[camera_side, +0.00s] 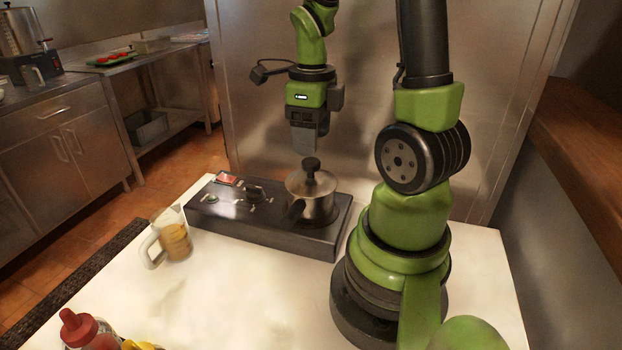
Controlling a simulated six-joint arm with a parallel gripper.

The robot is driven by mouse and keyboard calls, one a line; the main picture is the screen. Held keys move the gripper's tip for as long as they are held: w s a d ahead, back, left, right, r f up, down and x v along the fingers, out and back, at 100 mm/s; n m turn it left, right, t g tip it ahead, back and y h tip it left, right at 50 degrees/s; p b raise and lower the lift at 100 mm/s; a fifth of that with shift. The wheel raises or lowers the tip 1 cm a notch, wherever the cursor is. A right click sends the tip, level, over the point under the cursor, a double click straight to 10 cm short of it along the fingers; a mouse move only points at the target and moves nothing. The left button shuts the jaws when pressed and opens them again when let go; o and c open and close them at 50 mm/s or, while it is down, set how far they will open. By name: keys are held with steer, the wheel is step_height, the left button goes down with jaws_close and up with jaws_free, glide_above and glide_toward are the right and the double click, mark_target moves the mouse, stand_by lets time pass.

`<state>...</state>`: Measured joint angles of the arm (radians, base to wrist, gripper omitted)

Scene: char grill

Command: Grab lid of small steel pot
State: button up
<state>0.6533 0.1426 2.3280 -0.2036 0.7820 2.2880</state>
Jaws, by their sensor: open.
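A small steel pot (312,205) stands on the right part of a dark hotplate unit (264,232). Its dark handle points toward the front left. The lid (313,182) sits on the pot and has a black knob (311,165) on top. My gripper (305,152) points down just above the knob, slightly to its left in the picture. It is open and holds nothing. The gap between its fingers is hard to see from this side, and I cannot tell whether the fingertips are beside or behind the knob.
A clear measuring jug (172,238) with amber liquid stands left of the hotplate. A red-capped bottle (85,332) and something yellow are at the front left. The white table (230,300) is clear in the middle. A steel panel (360,90) rises behind the hotplate.

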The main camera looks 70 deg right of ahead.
mark_target(311, 161)
steer(key=shift+w+f, duration=0.1)
steer(key=shift+f, duration=2.8)
steer(key=shift+c, duration=0.4)
steer(key=c, duration=0.9)
